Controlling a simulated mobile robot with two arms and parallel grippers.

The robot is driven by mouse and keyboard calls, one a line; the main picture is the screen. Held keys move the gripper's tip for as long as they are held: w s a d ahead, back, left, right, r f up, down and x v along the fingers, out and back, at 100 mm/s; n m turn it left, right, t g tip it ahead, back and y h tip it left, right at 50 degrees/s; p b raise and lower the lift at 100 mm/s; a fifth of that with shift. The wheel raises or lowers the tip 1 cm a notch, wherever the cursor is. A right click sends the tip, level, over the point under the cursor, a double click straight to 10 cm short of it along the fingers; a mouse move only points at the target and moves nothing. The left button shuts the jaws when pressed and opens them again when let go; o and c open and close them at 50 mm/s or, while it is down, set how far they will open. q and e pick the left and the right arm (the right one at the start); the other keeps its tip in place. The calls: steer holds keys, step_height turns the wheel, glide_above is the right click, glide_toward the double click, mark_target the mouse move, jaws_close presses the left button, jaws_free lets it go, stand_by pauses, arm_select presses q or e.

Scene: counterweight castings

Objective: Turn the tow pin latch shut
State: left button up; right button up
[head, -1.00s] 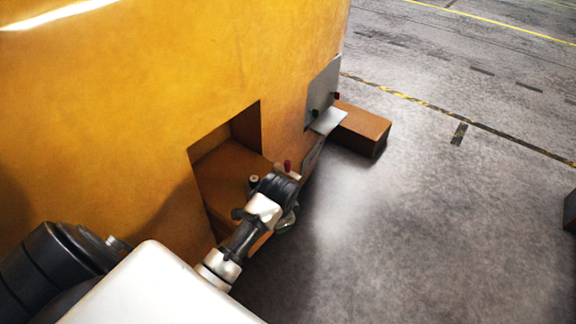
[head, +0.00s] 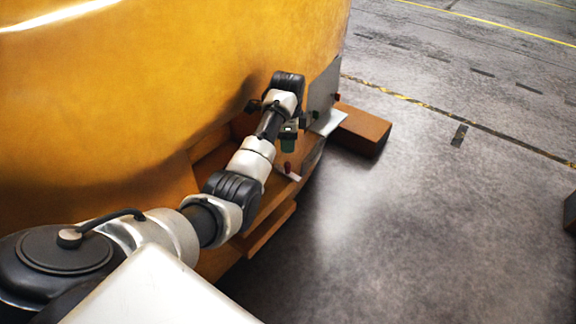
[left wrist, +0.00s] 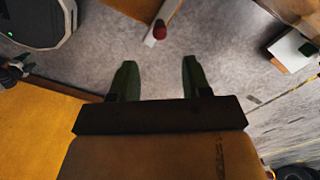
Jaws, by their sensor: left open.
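The tow pin latch (head: 291,174) is a small pale lever with a red knob, low at the edge of the recess in the big yellow casting (head: 130,90). In the left wrist view the latch's red knob (left wrist: 160,31) shows at the top middle, with the pale lever running up from it. My left gripper (head: 289,146) is just above and beyond the latch, pointing down. In the left wrist view its two green fingers (left wrist: 158,80) are spread with nothing between them, and the knob is ahead of them, apart.
A grey upright plate (head: 322,92) with a pale ledge stands right of my left gripper, close by. A brown block (head: 360,130) sticks out beyond it.

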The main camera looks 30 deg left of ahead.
mark_target(288, 163)
arm_select(q)
step_height(288, 163, down, 11)
steer(key=shift+r+b, duration=0.2)
steer(key=shift+b, duration=0.45)
jaws_close()
